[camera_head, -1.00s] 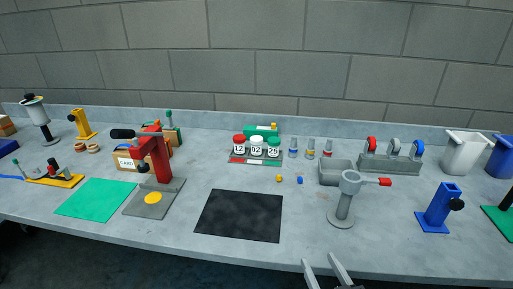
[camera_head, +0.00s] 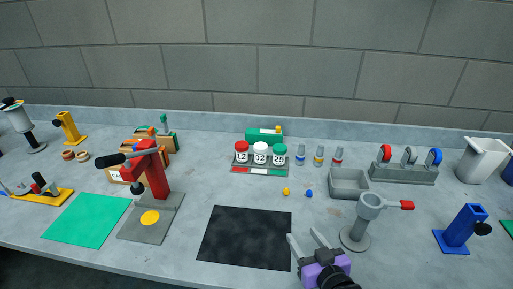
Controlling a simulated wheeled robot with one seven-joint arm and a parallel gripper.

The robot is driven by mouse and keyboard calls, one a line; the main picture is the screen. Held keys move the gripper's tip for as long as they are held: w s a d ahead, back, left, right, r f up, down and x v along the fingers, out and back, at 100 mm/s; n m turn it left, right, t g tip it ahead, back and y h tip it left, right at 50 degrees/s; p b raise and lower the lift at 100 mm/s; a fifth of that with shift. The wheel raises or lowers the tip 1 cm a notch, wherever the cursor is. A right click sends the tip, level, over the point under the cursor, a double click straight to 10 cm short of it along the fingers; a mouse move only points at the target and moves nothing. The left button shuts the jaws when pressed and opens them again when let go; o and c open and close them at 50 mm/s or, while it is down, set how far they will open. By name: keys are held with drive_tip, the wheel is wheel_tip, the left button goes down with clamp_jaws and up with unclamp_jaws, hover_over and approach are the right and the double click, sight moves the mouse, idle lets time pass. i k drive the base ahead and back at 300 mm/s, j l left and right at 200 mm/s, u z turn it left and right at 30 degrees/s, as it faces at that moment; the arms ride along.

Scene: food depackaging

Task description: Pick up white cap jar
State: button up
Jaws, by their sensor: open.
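The white cap jar (camera_head: 261,152) stands upright on a grey tray (camera_head: 234,167) at the back middle of the bench, with a dark-marked white label. It is between a red cap jar (camera_head: 242,152) on its left and a green cap jar (camera_head: 280,154) on its right. My gripper (camera_head: 304,238) is in the lower middle right, by the right edge of the black mat. Its two fingers are apart with nothing between them. It is well in front of the jars and touches none of them.
A grey stand with a red handle (camera_head: 370,205) is close to the right of my gripper. A yellow piece (camera_head: 286,191) and a blue piece (camera_head: 309,193) lie in front of the jars. A grey bin (camera_head: 349,182) is right of them. The black mat (camera_head: 245,237) is bare.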

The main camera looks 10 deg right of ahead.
sight(260, 159)
drive_tip(key=i+j, duration=0.1)
drive_tip(key=i, duration=0.95)
